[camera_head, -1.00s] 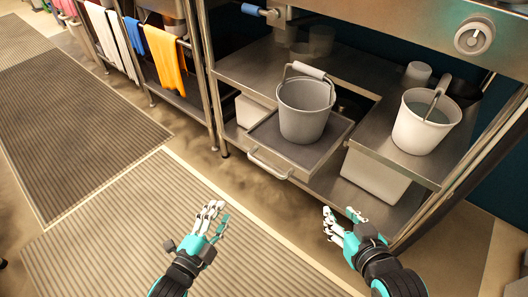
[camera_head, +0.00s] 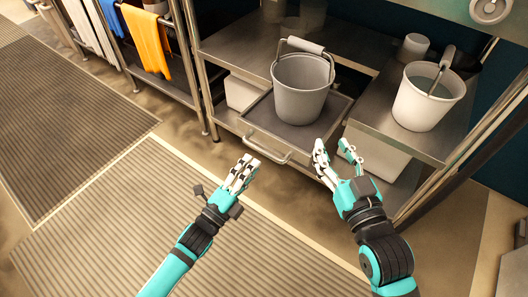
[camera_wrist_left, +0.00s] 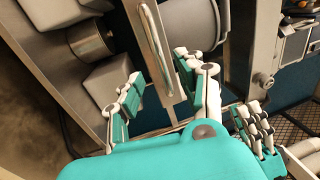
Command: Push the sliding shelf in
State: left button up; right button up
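The sliding shelf (camera_head: 257,122) is a grey metal tray pulled out from the steel rack, with a bar handle (camera_head: 262,150) along its front. A grey bucket (camera_head: 300,92) with a raised handle stands upright on it. My left gripper (camera_head: 243,170) is open and empty, just in front of and below the handle, apart from it. In the left wrist view, the handle (camera_wrist_left: 155,45) shows beyond the spread fingers (camera_wrist_left: 160,90). My right gripper (camera_head: 336,158) is open and empty near the shelf's front right corner; whether it touches the shelf is unclear.
A white bucket (camera_head: 425,100) with a tool in it stands on the fixed shelf at right. A white container (camera_head: 378,155) sits below. Coloured towels (camera_head: 146,38) hang at upper left. Ribbed mats (camera_head: 110,215) cover the floor in front.

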aim_at(264, 150)
pick_arm(q)
jog(key=shift+b+x, duration=0.5)
jog(key=shift+x, duration=2.75)
jog(key=shift+s, duration=0.1)
pick_arm(e)
jog(key=r+t, duration=0.2)
jog(key=r, duration=0.1)
jog(key=r+t+y, duration=0.1)
jog(key=r, duration=0.1)
jog(key=shift+s+a, duration=0.2)
jog(key=shift+a, duration=0.15)
pick_arm(q)
jog(key=shift+c, duration=0.2)
grip_shut()
